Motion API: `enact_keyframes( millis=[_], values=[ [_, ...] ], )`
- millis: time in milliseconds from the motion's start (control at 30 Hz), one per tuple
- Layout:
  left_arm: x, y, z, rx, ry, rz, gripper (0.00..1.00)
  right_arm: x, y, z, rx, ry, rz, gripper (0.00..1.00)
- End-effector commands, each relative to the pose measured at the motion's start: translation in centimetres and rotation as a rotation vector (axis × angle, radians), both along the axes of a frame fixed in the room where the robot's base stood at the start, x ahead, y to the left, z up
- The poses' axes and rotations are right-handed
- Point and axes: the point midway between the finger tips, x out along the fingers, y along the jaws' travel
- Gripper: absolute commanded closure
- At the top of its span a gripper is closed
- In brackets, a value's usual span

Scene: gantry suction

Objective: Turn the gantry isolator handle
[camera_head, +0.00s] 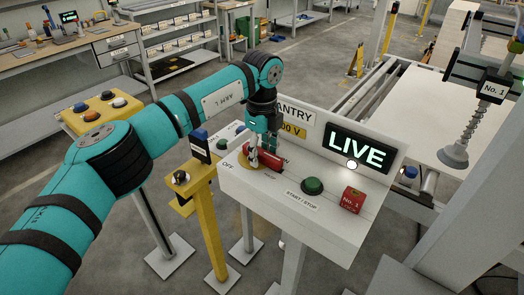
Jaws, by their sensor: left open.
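The gantry isolator handle (264,157) is a red bar on the sloped top of the grey control box (235,188), partly hidden by my gripper. A yellow plate shows beside it, and an "OFF" label lies to its left. My left gripper (262,160) points down at the handle, its fingers at the red bar. It is open, and I cannot tell whether the fingers touch the bar. The display (358,152) on the box reads "LIVE", with a lit white lamp under it. My right gripper is not in view.
A green start/stop button (313,186) and a red "No. 1" block (351,200) sit to the right on the box. A yellow post (208,230) stands close at left. A suction cup (453,153) hangs over a pale panel at right.

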Motion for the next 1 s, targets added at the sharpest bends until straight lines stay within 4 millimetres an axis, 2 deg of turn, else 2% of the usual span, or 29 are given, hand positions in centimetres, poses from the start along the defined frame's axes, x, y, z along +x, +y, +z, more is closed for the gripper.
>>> enact_keyframes(
  millis=[133, 233, 500, 700, 833, 1000],
  values=[
    [0.0, 0.0, 0.7, 0.0, -0.001, -0.001, 0.52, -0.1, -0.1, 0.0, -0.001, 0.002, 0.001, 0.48],
    [0.1, 0.0, 2.0, 0.0, -0.003, -0.001, 0.52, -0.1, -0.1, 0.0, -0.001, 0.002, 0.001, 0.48],
    [0.1, 0.0, 7.8, -0.001, -0.003, 0.001, 0.52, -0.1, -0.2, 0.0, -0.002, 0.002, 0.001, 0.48],
    [0.1, 0.0, 10.9, 0.0, -0.001, 0.001, 0.52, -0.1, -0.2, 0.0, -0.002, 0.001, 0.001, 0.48],
    [0.1, 0.0, 11.8, 0.0, 0.0, 0.001, 0.52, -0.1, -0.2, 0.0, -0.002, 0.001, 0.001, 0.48],
    [0.0, 0.0, 12.0, 0.0, 0.0, 0.0, 0.52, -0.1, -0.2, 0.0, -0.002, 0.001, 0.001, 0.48]
  ],
)
